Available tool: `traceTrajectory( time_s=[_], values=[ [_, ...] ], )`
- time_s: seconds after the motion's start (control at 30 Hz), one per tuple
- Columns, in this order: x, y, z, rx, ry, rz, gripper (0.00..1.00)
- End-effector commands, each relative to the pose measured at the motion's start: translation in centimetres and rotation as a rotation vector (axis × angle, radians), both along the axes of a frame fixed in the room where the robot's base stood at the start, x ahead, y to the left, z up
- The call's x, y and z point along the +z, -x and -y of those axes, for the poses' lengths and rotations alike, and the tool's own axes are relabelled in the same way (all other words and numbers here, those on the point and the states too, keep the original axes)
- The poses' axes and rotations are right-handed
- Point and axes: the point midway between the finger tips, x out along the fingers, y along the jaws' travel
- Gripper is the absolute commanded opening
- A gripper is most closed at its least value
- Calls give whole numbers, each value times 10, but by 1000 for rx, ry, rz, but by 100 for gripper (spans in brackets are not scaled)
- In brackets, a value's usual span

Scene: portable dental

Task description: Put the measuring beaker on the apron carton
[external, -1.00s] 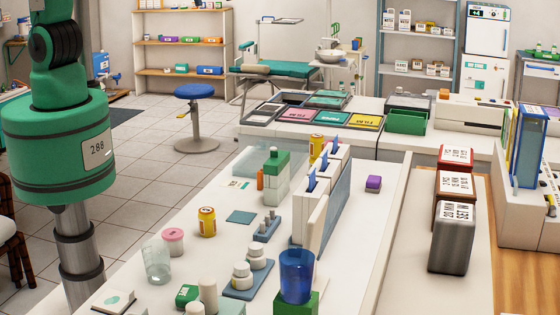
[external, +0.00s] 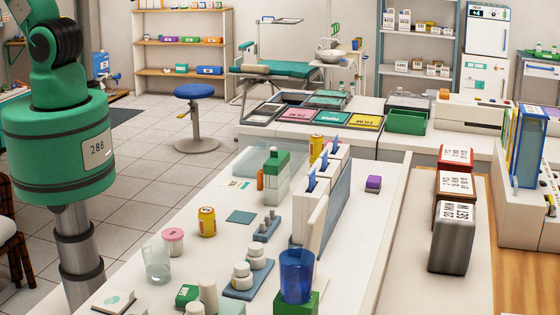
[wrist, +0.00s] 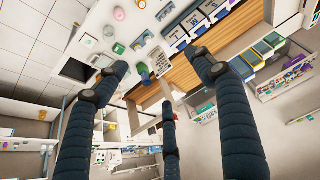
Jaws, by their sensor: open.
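A clear, open-topped beaker (external: 157,262) stands upright on the white counter, at lower left in the external view beside a pink-lidded jar (external: 173,241). It also appears small near the top of the wrist view (wrist: 109,31). A blue translucent cup (external: 297,275) stands on a green box (external: 297,304) at the counter's near end. No readable label shows which box is the apron carton; the green box is one candidate. My gripper (wrist: 160,68) is open and empty, high above the counter, its dark fingers spread. It is not visible in the external view.
A yellow can (external: 207,221), a blue tray with white jars (external: 245,278) and a small green box (external: 187,295) crowd the counter near the beaker. White upright files (external: 320,205) form a tall barrier.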

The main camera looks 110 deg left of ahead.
Motion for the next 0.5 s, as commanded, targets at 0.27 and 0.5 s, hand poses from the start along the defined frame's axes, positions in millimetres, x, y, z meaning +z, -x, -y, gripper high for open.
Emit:
traceTrajectory(
  time_s=[0.27,0.5],
  values=[
    [-14,38,-9,-11,-20,34,68],
    [-17,44,-11,-14,-25,39,68]
  ],
)
